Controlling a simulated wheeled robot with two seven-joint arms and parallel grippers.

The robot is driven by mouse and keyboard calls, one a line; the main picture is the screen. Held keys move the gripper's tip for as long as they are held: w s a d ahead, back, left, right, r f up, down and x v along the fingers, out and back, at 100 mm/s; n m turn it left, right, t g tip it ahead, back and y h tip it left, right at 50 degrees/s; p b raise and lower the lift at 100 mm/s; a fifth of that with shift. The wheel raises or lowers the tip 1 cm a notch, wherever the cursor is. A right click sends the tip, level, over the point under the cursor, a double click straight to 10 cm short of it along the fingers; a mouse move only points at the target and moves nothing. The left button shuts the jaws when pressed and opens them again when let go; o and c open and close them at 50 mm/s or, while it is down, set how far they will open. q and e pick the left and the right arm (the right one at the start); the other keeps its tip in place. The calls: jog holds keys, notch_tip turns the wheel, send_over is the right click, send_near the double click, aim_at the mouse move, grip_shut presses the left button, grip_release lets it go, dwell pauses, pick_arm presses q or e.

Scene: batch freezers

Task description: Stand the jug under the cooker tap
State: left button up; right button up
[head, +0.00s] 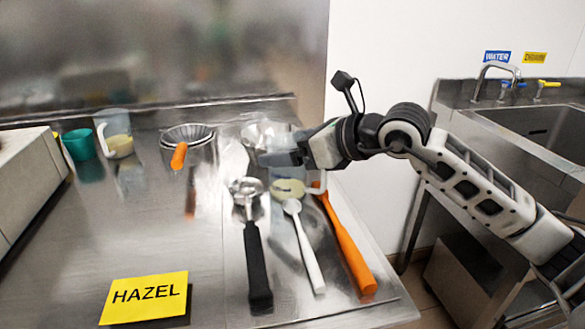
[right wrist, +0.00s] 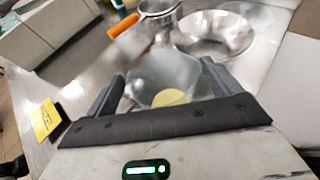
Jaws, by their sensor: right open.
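A clear jug (head: 288,187) with pale yellow contents stands on the steel table, partly hidden by my right gripper (head: 282,158). In the right wrist view the jug (right wrist: 160,72) lies between the two dark fingers of the open right gripper (right wrist: 160,84). I cannot tell whether either finger touches it. A second clear jug (head: 118,141) with a white handle and pale yellow contents stands at the back left. I see no tap that I can identify as the cooker's. My left gripper is not in view.
A black-handled scoop (head: 256,262), a white spoon (head: 305,248) and an orange spatula (head: 347,245) lie in front of the jug. Steel bowls (head: 266,133) stand behind it. A yellow HAZEL card (head: 144,297) lies front left. A sink tap (head: 492,68) is at right.

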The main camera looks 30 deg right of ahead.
jog(key=c, duration=1.5)
